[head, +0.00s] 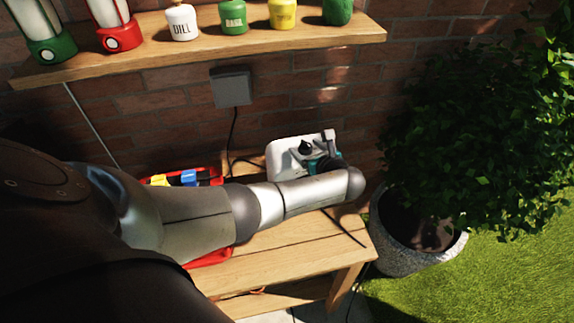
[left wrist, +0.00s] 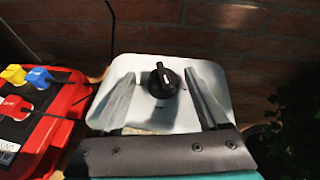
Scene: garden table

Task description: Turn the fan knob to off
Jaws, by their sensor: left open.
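The fan knob (left wrist: 163,82) is black and round, on the face of a white box (left wrist: 190,119) against the brick wall. In the left wrist view a light mark shows near the top of the knob. The knob (head: 305,147) and box (head: 283,148) also show in the head view. My left gripper (left wrist: 160,74) is open, with one finger on each side of the knob and gaps visible between. In the head view my left gripper (head: 311,160) is mostly hidden by my forearm. I cannot tell whether the fingertips touch the panel. My right gripper is out of view.
A red case (left wrist: 50,112) with yellow, blue and red pieces sits left of the box on the wooden table (head: 290,237). A shelf (head: 220,49) with lanterns and jars hangs above. A potted bush (head: 400,252) stands to the right. A grey wall box (head: 231,87) has a hanging cable.

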